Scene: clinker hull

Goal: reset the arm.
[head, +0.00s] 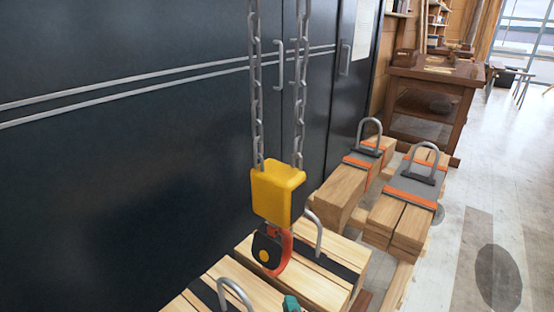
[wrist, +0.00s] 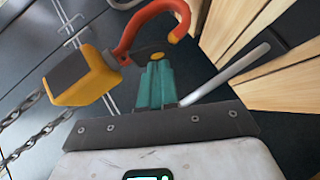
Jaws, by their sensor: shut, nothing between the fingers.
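My gripper (wrist: 157,80) shows in the wrist view as teal fingers closed together, with nothing between them. In the head view only a teal bit of my gripper (head: 291,303) shows at the bottom edge, below the hook and in front of the timber bundles. A yellow hoist block (head: 277,192) hangs on two chains with an orange-red hook (head: 284,252) under it. In the wrist view the yellow block (wrist: 82,78) is left of my fingers and the hook (wrist: 150,25) curves just beyond their tips. I cannot tell whether they touch.
Timber bundles (head: 343,190) with metal lifting loops stand along a dark cabinet (head: 130,170). A grey loop bar (wrist: 228,72) lies close right of my fingers. A wooden workbench (head: 430,100) stands further back. Open floor (head: 475,225) is at the right.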

